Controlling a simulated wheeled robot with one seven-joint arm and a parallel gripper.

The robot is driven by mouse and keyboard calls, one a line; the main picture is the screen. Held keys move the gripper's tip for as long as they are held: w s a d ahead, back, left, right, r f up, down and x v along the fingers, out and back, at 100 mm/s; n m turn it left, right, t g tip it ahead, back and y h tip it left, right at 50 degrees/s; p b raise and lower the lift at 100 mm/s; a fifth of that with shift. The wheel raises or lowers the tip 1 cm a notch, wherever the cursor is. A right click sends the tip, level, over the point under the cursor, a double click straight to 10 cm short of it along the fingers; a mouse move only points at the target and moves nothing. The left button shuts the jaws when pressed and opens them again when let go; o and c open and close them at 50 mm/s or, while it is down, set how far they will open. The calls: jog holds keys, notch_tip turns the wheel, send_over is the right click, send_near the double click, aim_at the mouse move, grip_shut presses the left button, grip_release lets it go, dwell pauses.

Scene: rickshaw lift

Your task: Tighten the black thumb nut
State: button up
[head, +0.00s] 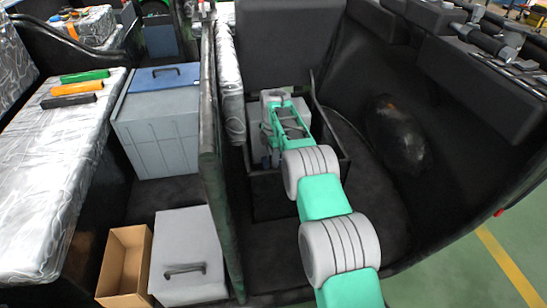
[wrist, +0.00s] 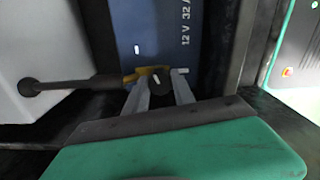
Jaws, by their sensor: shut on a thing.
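In the wrist view, the black thumb nut (wrist: 160,92) sits between the two grey fingers of my gripper (wrist: 159,88), which is shut on it. Just beyond the nut is a yellow metal clamp piece (wrist: 150,71) with a black cable (wrist: 75,85) running left from it. Behind them is a blue battery (wrist: 160,28) with white "12 V 32" lettering. In the head view, my gripper end reaches down into a dark open compartment (head: 262,185), and the nut is too small or hidden to make out there.
A pale grey housing (wrist: 35,50) is close on the left in the wrist view, and a dark wall (wrist: 245,45) on the right. In the head view, a black partition (head: 212,150) stands left of my arm. Grey boxes (head: 157,130) and an open cardboard box (head: 125,262) lie beyond it.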

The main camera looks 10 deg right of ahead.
jog(key=shift+m, duration=0.3)
grip_shut()
jog(key=m+p, duration=0.1)
jog(key=m, duration=0.3)
jog(key=m+p, duration=0.1)
jog(key=m, duration=0.5)
jog(key=shift+m, duration=0.3)
jog(key=m, duration=0.5)
jog(key=shift+m, duration=0.3)
jog(key=m, duration=0.5)
jog(key=shift+m, duration=0.3)
jog(key=o, duration=1.1)
grip_release()
